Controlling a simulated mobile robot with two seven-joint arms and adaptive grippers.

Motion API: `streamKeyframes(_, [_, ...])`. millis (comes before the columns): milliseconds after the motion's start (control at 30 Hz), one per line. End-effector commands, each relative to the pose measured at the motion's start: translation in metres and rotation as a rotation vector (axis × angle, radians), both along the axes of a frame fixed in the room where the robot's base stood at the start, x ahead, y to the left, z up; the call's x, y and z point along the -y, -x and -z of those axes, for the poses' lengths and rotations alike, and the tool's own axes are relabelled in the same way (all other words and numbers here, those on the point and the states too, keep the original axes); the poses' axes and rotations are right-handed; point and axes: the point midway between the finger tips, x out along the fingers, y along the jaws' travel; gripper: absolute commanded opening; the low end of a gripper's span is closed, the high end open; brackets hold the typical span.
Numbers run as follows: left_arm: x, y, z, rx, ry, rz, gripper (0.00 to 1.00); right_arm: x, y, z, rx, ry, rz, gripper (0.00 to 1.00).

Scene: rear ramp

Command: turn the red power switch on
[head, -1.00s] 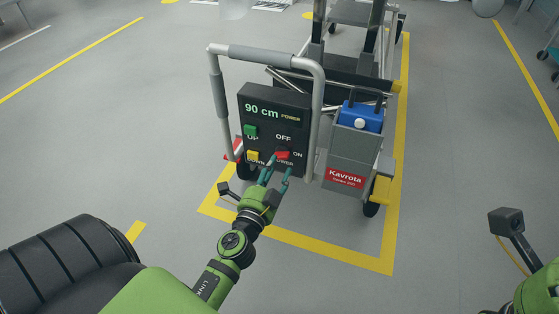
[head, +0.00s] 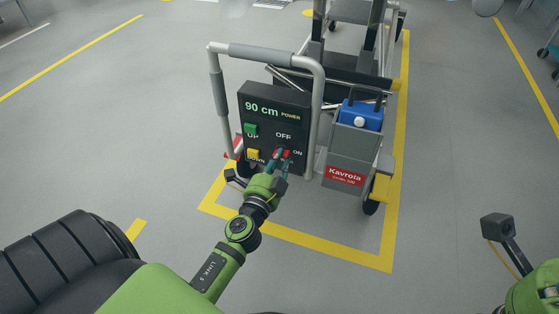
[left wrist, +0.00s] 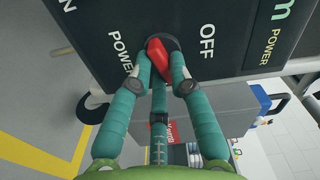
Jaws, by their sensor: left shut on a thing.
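The red power switch (head: 287,153) is on the dark control panel (head: 285,110) of the cart, between the OFF label above and the ON label to its right. In the left wrist view the red switch (left wrist: 178,62) is a short lever on a dark round base. My left gripper (head: 281,156) is shut on it, with teal fingers on both sides in the left wrist view (left wrist: 163,75). The fingers hide part of the lever, and I cannot tell which setting it is at. My right arm shows only in part at the lower right; its fingers are out of view.
Green UP (head: 250,129) and yellow DOWN (head: 253,154) buttons sit left of the switch. A grey tube handle (head: 275,55) frames the panel. A grey box (head: 352,148) with a blue case (head: 361,115) stands to the right. Open floor surrounds the yellow-marked bay.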

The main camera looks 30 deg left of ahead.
Motion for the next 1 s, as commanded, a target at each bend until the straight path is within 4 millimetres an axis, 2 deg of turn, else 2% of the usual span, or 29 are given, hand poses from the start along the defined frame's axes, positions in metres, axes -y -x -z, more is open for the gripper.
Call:
streamKeyframes(200, [-0.0011,0.0004,0.0012,-0.055,-0.229,0.000,0.00,0.0000,-0.0001,-0.0002,-0.001,0.000,0.000,0.00])
streamKeyframes(300, [-0.0013,0.0004,0.0014,-0.069,-0.287,0.000,0.00,-0.0001,-0.0001,-0.0004,0.000,0.001,0.000,0.00])
streamKeyframes(600, [-0.0014,0.0004,0.0015,-0.072,-0.301,0.000,0.00,-0.0001,0.0002,-0.0005,0.000,0.001,0.000,0.00])
streamKeyframes(633, [-0.0014,0.0004,0.0015,-0.072,-0.301,0.000,0.28,-0.0001,0.0002,-0.0005,0.001,0.001,0.000,0.00])
streamKeyframes(667, [-0.0014,0.0004,0.0015,-0.072,-0.300,0.000,0.40,-0.0001,0.0002,-0.0005,0.001,0.001,0.000,0.00])
streamKeyframes(700, [-0.0014,0.0004,0.0015,-0.072,-0.300,0.000,0.44,0.0000,0.0003,-0.0005,0.001,0.001,0.000,0.00])
streamKeyframes(1000, [-0.0014,0.0003,0.0010,-0.071,-0.298,0.000,0.44,0.0000,0.0012,-0.0008,0.003,0.003,0.000,0.00])
